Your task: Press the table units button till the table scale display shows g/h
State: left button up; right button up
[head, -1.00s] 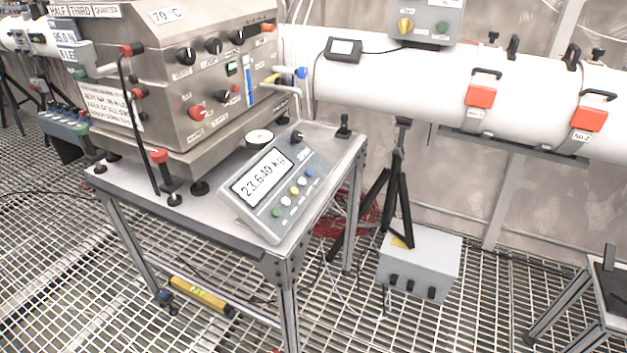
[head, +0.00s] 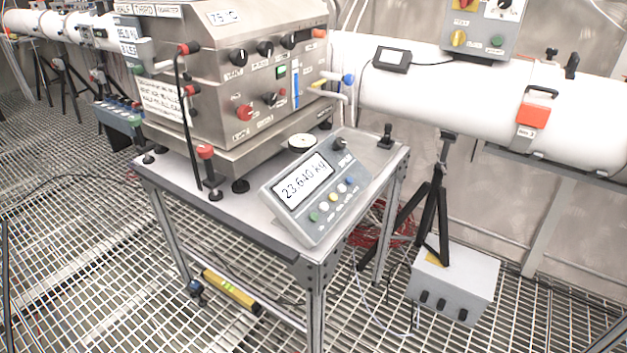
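The table scale display (head: 304,183) is a tilted grey console on the front right of the metal table (head: 225,208). Its white screen reads about 23.640 with a unit that looks like kg. A dark knob (head: 340,143) sits at the console's upper right. Neither of my grippers is in view.
A large steel machine (head: 230,80) with knobs stands on the table behind the console. A white pipe (head: 440,100) runs along the wall behind. A black tripod (head: 437,210) and grey box (head: 455,285) stand right of the table.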

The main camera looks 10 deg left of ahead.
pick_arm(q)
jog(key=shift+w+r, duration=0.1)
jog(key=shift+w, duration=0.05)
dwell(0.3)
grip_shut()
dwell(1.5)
